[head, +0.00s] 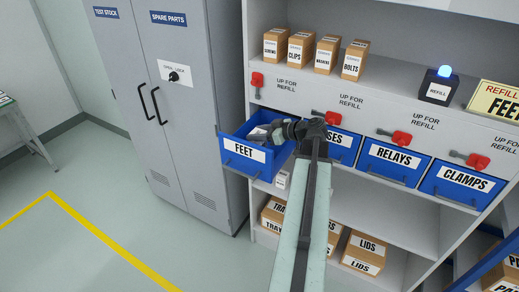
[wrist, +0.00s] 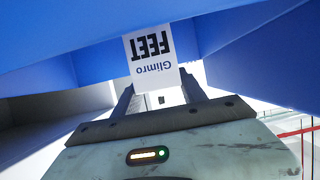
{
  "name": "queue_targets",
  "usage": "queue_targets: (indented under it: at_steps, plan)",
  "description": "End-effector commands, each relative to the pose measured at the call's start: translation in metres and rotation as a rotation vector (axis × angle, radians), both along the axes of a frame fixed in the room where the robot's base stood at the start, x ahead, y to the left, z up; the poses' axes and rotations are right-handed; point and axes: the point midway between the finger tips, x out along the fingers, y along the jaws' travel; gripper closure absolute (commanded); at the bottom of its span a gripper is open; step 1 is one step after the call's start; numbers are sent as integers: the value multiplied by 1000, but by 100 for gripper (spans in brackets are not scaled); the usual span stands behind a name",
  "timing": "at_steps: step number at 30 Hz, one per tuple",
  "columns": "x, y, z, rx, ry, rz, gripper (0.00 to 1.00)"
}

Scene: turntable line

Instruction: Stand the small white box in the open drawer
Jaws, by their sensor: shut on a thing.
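The small white box (wrist: 152,62) is between my gripper's two fingers (wrist: 156,88) in the wrist view. Its printed label, "Glimro FEET", appears upside down there. My gripper (head: 276,131) is shut on it and reaches leftward into the open blue drawer (head: 236,169) labelled FEET in the head view. A pale shape (head: 259,131) shows at the fingertips inside the drawer, partly hidden by the gripper. Blue drawer walls (wrist: 60,70) surround the box in the wrist view. I cannot tell whether the box touches the drawer floor.
A grey cabinet (head: 190,120) stands close on the left. Shut blue drawers labelled RELAYS (head: 392,162) and CLAMPS (head: 462,186) are to the right. A small white carton (head: 282,180) is below the FEET drawer.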

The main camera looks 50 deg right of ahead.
Motion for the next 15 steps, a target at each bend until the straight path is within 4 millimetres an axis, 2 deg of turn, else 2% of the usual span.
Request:
queue_targets:
  at_steps: [4, 9, 15]
  plan:
    - [0, 0, -7, 0, -1, 0, 98]
    - [0, -1, -37, 0, -1, -1, 98]
    - [0, -1, -35, 1, -1, -1, 98]
